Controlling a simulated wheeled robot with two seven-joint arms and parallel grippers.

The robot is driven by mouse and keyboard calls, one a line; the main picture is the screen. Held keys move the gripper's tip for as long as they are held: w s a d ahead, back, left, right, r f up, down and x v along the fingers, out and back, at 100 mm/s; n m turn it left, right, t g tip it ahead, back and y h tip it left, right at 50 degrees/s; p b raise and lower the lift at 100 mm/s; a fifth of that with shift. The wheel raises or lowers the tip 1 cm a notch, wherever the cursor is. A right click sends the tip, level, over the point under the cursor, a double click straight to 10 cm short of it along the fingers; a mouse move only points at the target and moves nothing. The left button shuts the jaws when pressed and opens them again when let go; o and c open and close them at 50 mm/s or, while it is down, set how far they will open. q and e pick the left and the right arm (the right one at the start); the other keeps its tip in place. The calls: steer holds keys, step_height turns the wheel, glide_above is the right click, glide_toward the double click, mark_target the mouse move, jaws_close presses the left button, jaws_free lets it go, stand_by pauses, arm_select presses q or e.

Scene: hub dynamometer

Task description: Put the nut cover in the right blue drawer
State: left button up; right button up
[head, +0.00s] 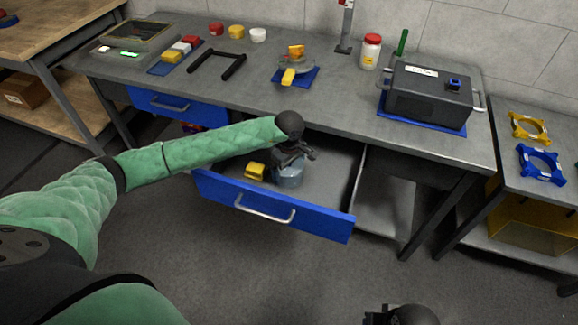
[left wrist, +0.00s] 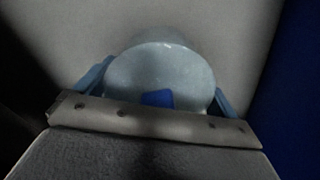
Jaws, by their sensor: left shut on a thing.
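The right blue drawer (head: 320,219) is pulled open under the bench. My left gripper (head: 291,166) reaches down into it and is shut on a pale grey-blue round piece, the nut cover (head: 291,178). In the left wrist view the nut cover (left wrist: 160,60) sits between the two pale blue fingers, with a small blue patch on its near side. Whether it touches the drawer floor cannot be told. A dark part of my right gripper (head: 400,316) shows at the bottom edge; its jaws are not clear.
A yellow block (head: 255,170) lies in the open drawer, left of the nut cover. The left blue drawer (head: 180,108) is closed. On the bench (head: 330,113) stand a grey-black box (head: 428,98), a white jar (head: 370,53) and a blue mat (head: 308,76) with parts.

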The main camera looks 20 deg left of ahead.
arm_select(q)
steer(key=shift+f, duration=0.15)
steer(key=o, duration=0.6)
steer(key=shift+o, duration=0.2)
arm_select(e)
steer(key=shift+w+a+f, duration=0.15)
steer(key=shift+f, duration=0.2)
arm_select(q)
steer(key=shift+r, duration=0.25)
steer(key=shift+r+b, duration=0.3)
steer(key=shift+r, duration=0.05)
step_height(320, 180, up, 10)
steer(key=shift+b, duration=1.25)
steer(key=shift+r, duration=0.6)
arm_select(e)
steer(key=shift+t+y, duration=0.6)
steer(key=shift+w+a+f, duration=0.25)
steer(key=shift+a+f, duration=0.4)
steer(key=shift+f, duration=0.05)
steer(key=shift+w+a+f, duration=0.25)
steer(key=shift+a+f, duration=0.4)
steer(key=shift+f, duration=0.1)
steer(key=shift+w+a+f, duration=0.25)
steer(key=shift+a+f, duration=0.4)
steer(key=shift+f, duration=0.05)
